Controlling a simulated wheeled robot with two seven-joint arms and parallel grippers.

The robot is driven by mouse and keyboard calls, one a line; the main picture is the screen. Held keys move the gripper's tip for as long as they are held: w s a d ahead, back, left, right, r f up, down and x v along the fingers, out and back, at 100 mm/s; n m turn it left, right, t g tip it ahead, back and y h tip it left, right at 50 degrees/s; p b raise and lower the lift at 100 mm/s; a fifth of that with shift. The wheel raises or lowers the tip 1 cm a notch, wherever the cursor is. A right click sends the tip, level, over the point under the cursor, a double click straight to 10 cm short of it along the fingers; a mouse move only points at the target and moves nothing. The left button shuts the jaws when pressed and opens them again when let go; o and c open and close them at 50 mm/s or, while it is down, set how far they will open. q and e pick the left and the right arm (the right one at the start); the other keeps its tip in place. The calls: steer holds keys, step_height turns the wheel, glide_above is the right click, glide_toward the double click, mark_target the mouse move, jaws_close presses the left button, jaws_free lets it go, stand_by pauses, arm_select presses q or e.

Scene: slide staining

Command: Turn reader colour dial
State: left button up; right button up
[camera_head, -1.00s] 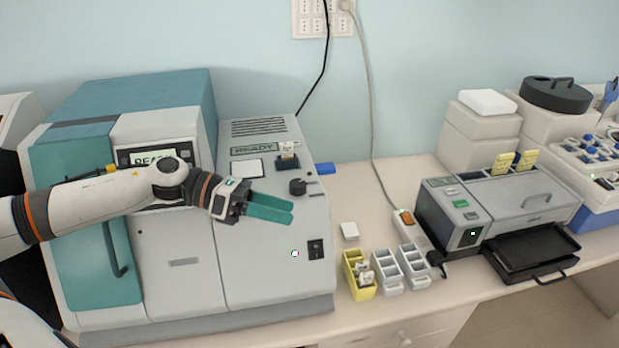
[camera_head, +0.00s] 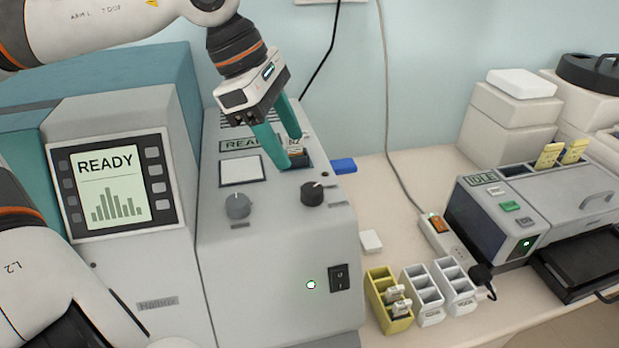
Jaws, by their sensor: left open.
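The reader (camera_head: 280,260) is a grey machine with a sloped top panel. The panel carries a grey dial (camera_head: 238,205) on the left and a black dial (camera_head: 312,193) on the right; I cannot tell from labels which is the colour dial. My left gripper (camera_head: 287,152) comes in from the upper left and points down, its two teal fingers apart. It is above the slide slot (camera_head: 300,155), behind the dials, and partly hides the slot and the panel's display. Both dials are clear of the fingers. I cannot see my right gripper.
A white square plate (camera_head: 241,170) lies on the panel, left of the fingers. A rocker switch (camera_head: 339,278) is on the front. To the right stand a yellow rack (camera_head: 378,308), pale racks (camera_head: 421,292) and a printer-like machine (camera_head: 500,222). A blue piece (camera_head: 343,166) is beside the panel.

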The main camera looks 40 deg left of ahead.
mark_target(310, 188)
arm_select(q)
steer(key=x, duration=0.4)
steer(key=shift+w+a+p, duration=0.15)
steer(key=shift+a+p, duration=0.05)
steer(key=shift+p, duration=0.15)
steer(key=x, duration=0.4)
steer(key=shift+w+a+p, duration=0.1)
steer(key=shift+a+p, duration=0.05)
steer(key=shift+p, duration=0.15)
steer(key=shift+d+f, duration=0.2)
steer(key=shift+f, duration=0.15)
steer(key=shift+d+f, duration=0.1)
steer(key=shift+f, duration=0.15)
steer(key=shift+w, duration=0.1)
arm_select(e)
steer(key=shift+w+a+r, duration=0.15)
steer(key=shift+a+r, duration=0.45)
steer(key=shift+r, duration=0.3)
arm_select(q)
steer(key=c, duration=1)
arm_select(e)
steer(key=shift+d, duration=0.4)
